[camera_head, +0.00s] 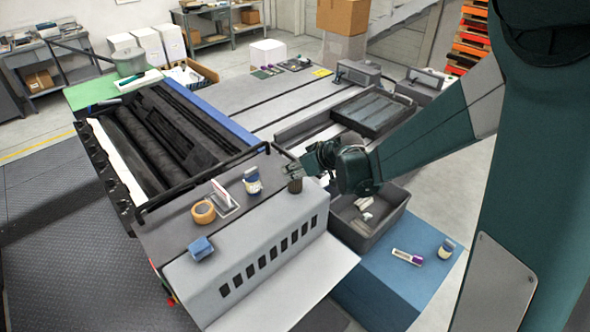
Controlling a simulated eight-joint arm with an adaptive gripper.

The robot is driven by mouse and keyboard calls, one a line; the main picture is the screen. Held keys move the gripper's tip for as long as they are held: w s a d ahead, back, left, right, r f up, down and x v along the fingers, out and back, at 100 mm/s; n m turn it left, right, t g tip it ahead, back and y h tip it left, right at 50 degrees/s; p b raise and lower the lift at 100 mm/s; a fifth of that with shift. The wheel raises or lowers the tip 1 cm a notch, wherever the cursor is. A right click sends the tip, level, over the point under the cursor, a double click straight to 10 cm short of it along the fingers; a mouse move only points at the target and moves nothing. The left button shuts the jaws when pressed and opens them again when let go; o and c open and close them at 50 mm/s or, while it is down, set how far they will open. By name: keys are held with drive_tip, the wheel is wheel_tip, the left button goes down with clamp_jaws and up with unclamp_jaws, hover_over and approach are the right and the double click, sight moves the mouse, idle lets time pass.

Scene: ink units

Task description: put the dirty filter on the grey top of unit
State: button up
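A small dark brown cylinder (295,185), which looks like the dirty filter, is at the right end of the unit's grey top (178,228). It appears upright. My gripper (291,170) is just above and beside it, reaching in from the right. The fingers are small and dark here, so I cannot tell whether they are open or touch the cylinder. I also cannot tell whether the cylinder rests on the top or hangs slightly above it.
The grey top also bears a jar (252,182), a white-and-red item (223,198), an orange roll (203,212) and a blue block (201,247). A dark bin (352,240) with white scraps and a blue box (385,290) stand right. A black rail edges the top's back.

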drive_tip(key=shift+f, duration=0.2)
drive_tip(key=o, duration=1.2)
drive_tip(key=shift+r, duration=0.25)
drive_tip(key=shift+v, duration=6)
